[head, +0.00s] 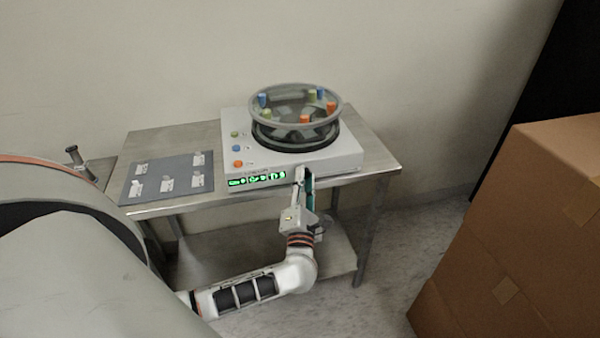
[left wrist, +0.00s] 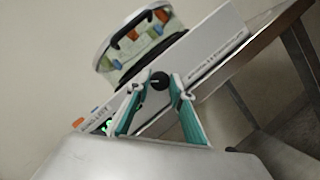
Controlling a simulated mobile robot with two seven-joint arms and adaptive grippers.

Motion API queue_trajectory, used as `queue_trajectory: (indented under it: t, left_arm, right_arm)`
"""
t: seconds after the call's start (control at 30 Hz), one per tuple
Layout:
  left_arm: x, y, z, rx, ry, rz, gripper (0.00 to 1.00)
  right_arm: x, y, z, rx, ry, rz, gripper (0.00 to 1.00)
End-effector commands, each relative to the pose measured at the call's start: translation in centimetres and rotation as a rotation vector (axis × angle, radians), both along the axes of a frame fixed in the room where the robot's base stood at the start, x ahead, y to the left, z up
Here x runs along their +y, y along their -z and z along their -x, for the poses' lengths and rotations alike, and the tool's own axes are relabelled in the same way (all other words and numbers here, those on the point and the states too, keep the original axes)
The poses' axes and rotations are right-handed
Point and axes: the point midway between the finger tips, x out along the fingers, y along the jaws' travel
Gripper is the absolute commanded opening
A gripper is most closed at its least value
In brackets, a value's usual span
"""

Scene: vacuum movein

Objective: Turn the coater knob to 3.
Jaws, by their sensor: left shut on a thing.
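The coater (head: 345,157) is a white box on a metal table, with a round clear-lidded bowl (head: 295,118) on top holding colored pieces. Its front has a green lit display (head: 257,180); the coater also shows in the left wrist view (left wrist: 212,45). The dark round knob (left wrist: 160,81) is on the coater's front face, between the fingertips of my left gripper (left wrist: 160,82). In the head view my left gripper (head: 303,175) is at the coater's front, right of the display, and hides the knob. It is shut on the knob. The knob's number marks are too small to read. My right gripper is not seen.
A grey mat (head: 150,181) with several small pieces lies on the table's left side. Blue, green and orange buttons (head: 237,149) sit on the coater's top left. Large cardboard boxes (head: 530,220) stand at the right, with open floor between them and the table (head: 378,155).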

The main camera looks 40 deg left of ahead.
Motion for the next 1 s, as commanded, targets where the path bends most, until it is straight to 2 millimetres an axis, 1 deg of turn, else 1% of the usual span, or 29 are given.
queue_trajectory:
  t: [0.03,0.17,0.23,0.4,0.5,0.6,0.67,0.8,0.9,1.0]
  left_arm:
    - [0.0,-1.0,0.0,0.031,0.000,-0.027,0.00]
    - [0.0,-0.9,0.1,0.124,-0.001,-0.103,0.00]
    - [0.0,-0.9,0.1,0.170,-0.001,-0.142,0.00]
    - [0.0,-0.7,0.2,0.267,0.001,-0.223,0.00]
    - [0.0,-0.5,0.2,0.312,0.002,-0.260,0.00]
    - [-0.1,-0.5,0.2,0.347,0.002,-0.291,0.00]
    - [0.0,-0.4,0.2,0.364,0.001,-0.306,0.00]
    - [0.0,-0.3,0.2,0.391,0.002,-0.331,0.00]
    - [-0.1,-0.2,0.2,0.402,0.002,-0.340,0.00]
    - [-0.1,-0.2,0.2,0.406,0.002,-0.343,0.00]
  right_arm:
    - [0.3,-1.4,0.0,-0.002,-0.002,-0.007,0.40]
    - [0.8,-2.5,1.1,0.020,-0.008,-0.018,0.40]
    - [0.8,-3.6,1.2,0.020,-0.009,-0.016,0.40]
    - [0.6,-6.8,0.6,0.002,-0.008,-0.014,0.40]
    - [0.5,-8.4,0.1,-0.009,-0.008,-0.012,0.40]
    - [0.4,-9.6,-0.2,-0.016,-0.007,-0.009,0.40]
    - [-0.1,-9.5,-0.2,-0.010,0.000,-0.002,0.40]
    - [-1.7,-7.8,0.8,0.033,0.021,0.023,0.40]
    - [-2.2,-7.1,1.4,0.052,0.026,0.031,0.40]
    - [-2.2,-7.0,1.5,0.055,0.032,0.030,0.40]
